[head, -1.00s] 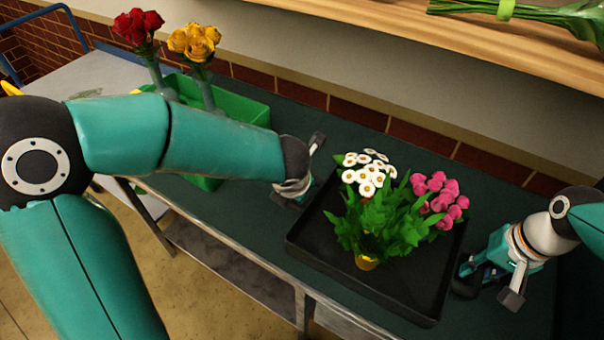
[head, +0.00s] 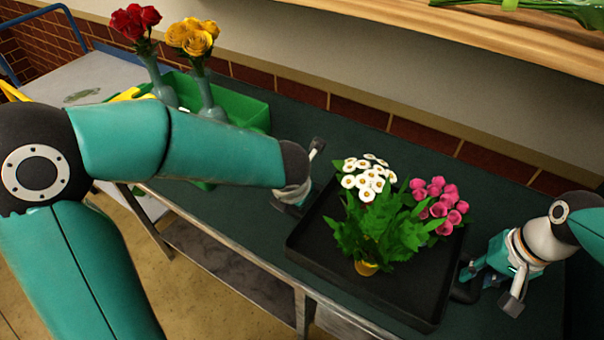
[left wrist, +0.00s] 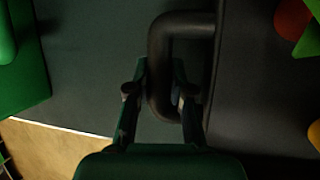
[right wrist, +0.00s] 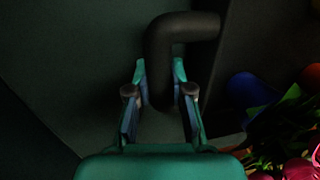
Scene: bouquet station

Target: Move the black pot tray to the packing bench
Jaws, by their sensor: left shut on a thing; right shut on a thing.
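The black pot tray (head: 405,300) is at the dark green tabletop in the head view; I cannot tell whether it touches it. It holds pots with white, pink and leafy green plants. My left gripper (left wrist: 160,100) is shut on the tray's black left handle (left wrist: 158,60). In the head view the left gripper (head: 297,192) is partly hidden by its own arm. My right gripper (right wrist: 160,95) is shut on the right handle (right wrist: 160,50). It also shows at the tray's right side in the head view (head: 485,283).
A green crate (head: 240,103) stands on the left, near vases of red roses (head: 136,22) and yellow roses (head: 193,38). A grey surface (head: 85,75) lies beyond it. A wooden shelf (head: 450,28) runs above the back. The tabletop (head: 240,215) is clear between crate and tray.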

